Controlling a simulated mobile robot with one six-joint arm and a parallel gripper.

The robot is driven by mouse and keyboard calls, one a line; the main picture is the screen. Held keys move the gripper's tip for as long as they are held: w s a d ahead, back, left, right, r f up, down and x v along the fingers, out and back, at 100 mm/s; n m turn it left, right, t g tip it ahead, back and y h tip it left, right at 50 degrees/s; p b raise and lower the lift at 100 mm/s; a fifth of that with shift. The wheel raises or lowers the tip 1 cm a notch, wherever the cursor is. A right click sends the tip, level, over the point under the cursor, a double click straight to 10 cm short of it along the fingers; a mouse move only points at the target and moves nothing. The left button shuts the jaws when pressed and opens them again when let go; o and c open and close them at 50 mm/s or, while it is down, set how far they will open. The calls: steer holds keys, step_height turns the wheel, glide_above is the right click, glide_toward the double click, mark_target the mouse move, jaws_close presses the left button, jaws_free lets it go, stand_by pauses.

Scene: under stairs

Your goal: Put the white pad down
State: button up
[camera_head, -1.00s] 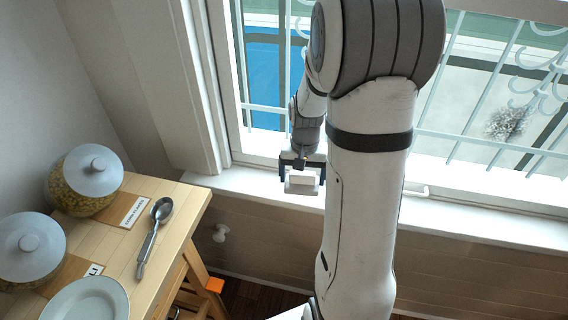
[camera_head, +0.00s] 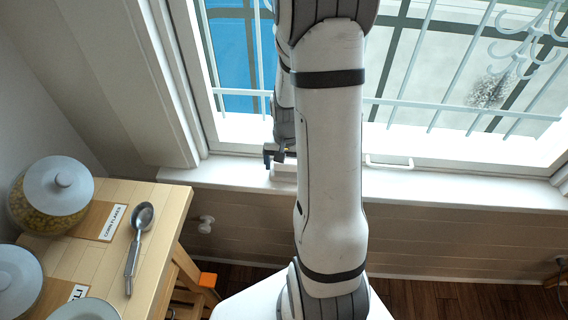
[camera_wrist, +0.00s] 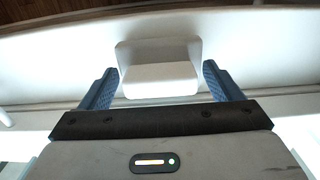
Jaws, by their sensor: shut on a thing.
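The white pad (camera_wrist: 160,80) is a small block with an upright back face, held between the two blue-padded fingers of my gripper (camera_wrist: 160,87) in the wrist view. In the head view my gripper (camera_head: 278,157) is at the white window sill (camera_head: 235,176), partly hidden behind my own arm. A part of the pad (camera_head: 284,172) shows just below the fingers, against the sill. I cannot tell whether the pad touches the sill.
A window handle (camera_head: 388,162) sits right of my arm. The sill farther right looks clear.

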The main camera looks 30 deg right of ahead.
mark_target(286, 161)
steer(key=shift+f, duration=0.2)
steer(key=o, duration=0.9)
step_height(286, 161, up, 11)
steer(key=shift+r, duration=0.1)
steer(key=s+a+r+n+t, duration=0.2)
steer(key=s+a+r+n, duration=0.4)
steer(key=s+a+r, duration=0.4)
steer(key=s+a, duration=0.2)
steer(key=shift+a+r+n+t, duration=0.2)
steer(key=shift+a+n+t, duration=0.15)
steer(key=shift+n+t, duration=0.05)
steer(key=shift+s, duration=0.1)
